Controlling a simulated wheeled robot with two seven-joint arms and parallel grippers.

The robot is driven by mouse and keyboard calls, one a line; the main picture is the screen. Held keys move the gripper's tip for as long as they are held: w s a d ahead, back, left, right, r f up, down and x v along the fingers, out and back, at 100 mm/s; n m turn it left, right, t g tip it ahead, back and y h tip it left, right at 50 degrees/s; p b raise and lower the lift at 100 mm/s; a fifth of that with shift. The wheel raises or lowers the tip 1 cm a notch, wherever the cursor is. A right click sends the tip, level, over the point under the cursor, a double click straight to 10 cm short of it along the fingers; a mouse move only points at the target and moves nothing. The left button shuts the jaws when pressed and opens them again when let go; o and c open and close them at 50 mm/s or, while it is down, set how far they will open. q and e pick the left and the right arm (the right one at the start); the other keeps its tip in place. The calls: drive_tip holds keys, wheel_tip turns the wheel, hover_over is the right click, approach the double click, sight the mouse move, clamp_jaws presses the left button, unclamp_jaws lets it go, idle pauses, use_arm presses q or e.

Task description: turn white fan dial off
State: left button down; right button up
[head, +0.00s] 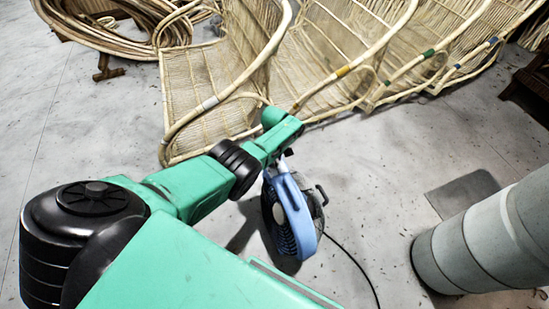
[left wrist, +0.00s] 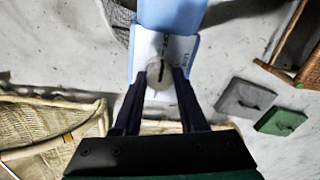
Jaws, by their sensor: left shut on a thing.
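A blue fan (head: 296,222) stands on the floor below my left arm's end in the head view. In the left wrist view, its blue body (left wrist: 170,14) carries a white control panel (left wrist: 180,50) with a round whitish dial (left wrist: 155,72) that has a dark pointer line. My left gripper (left wrist: 158,82) has its two dark fingers on either side of the dial, shut on it. In the head view, my left gripper (head: 286,156) is at the top of the fan, and the arm hides the dial. My right gripper is not in view.
Rattan chair frames (head: 225,75) stand behind the fan, with coiled rattan (head: 130,28) at the back left. A thick pale cylinder (head: 490,240) is at the right. A black cable (head: 355,262) trails from the fan. Grey floor between the fan and cylinder is mostly clear.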

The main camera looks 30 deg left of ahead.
use_arm(q)
drive_tip(key=shift+w, duration=0.1)
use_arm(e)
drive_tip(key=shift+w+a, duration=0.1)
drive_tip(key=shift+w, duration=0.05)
use_arm(q)
drive_tip(key=shift+c, duration=2.3)
unclamp_jaws()
drive_tip(key=shift+r, duration=0.15)
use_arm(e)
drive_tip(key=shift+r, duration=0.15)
use_arm(q)
wheel_tip(320, 180, up, 5)
drive_tip(key=p, duration=0.4)
wheel_tip(320, 180, up, 9)
drive_tip(key=p, duration=0.6)
drive_tip(key=shift+r, duration=0.15)
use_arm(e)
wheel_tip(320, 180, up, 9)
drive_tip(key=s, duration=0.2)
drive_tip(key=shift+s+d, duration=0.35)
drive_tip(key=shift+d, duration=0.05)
